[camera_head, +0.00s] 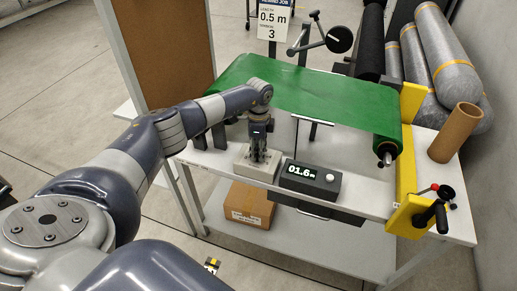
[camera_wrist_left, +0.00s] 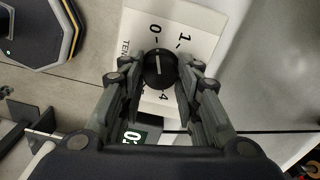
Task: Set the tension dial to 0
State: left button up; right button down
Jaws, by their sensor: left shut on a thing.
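The tension dial is a round black knob (camera_wrist_left: 161,68) with a white pointer line, on a light plate (camera_wrist_left: 205,22) printed with numbers. The 0 is above the knob in the left wrist view, the 1 at its upper right and the 4 below it. The pointer line runs nearly upright, roughly towards the 0. My left gripper (camera_wrist_left: 160,72) is shut on the knob, one finger at each side. In the head view my left gripper (camera_head: 260,155) points down over the pale dial box (camera_head: 244,170) and hides the knob. My right gripper is not in view.
A dark display box (camera_head: 310,182) reading 01.6 stands just right of the dial box. A green sheet (camera_head: 310,95) over rollers lies behind. A yellow frame with a crank (camera_head: 435,213) and a cardboard tube (camera_head: 455,132) are at the right. A carton (camera_head: 249,204) sits on the lower shelf.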

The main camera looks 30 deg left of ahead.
pick_arm(q)
jog(key=o, duration=1.1)
jog(key=shift+c, duration=0.2)
notch_tip(320, 180, up, 12)
